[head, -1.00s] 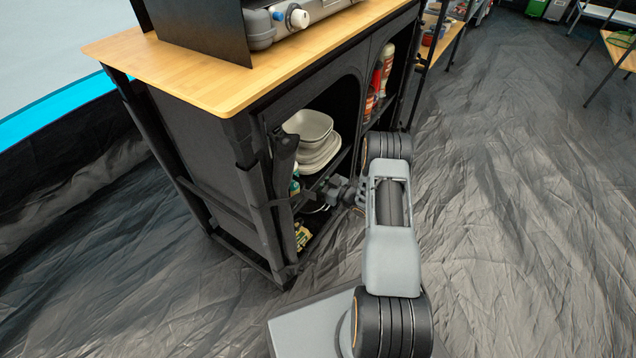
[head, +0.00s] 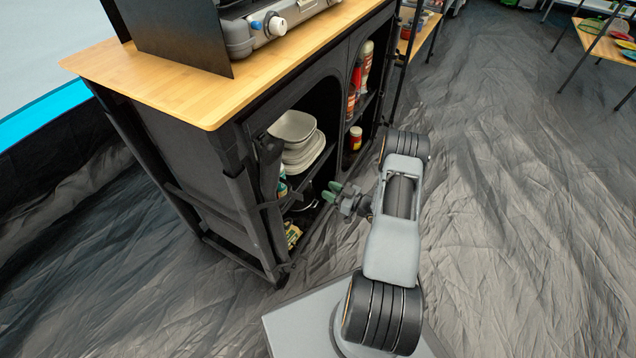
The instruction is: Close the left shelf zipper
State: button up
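The black fabric cabinet (head: 190,150) stands at left centre under a bamboo top. Its left shelf compartment is open at the front, with stacked pale plates (head: 298,140) on the upper level and packets (head: 292,234) lower down. A dark fabric flap (head: 269,168) hangs gathered along the left edge of this opening. The zipper itself is too small to make out. My gripper (head: 332,192) is in front of the opening's lower right part, its two green fingertips apart with nothing visible between them. Whether it touches the cabinet cannot be told.
A stove (head: 285,22) with a dark windshield (head: 185,30) stands on the bamboo top (head: 130,75). The right compartment, also open, holds red bottles (head: 356,75) and a jar (head: 354,138). The wrinkled dark floor (head: 520,220) is clear to the right. Another table (head: 606,42) stands far right.

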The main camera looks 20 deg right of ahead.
jog(key=shift+p+v, duration=0.35)
jog(key=shift+v, duration=1.75)
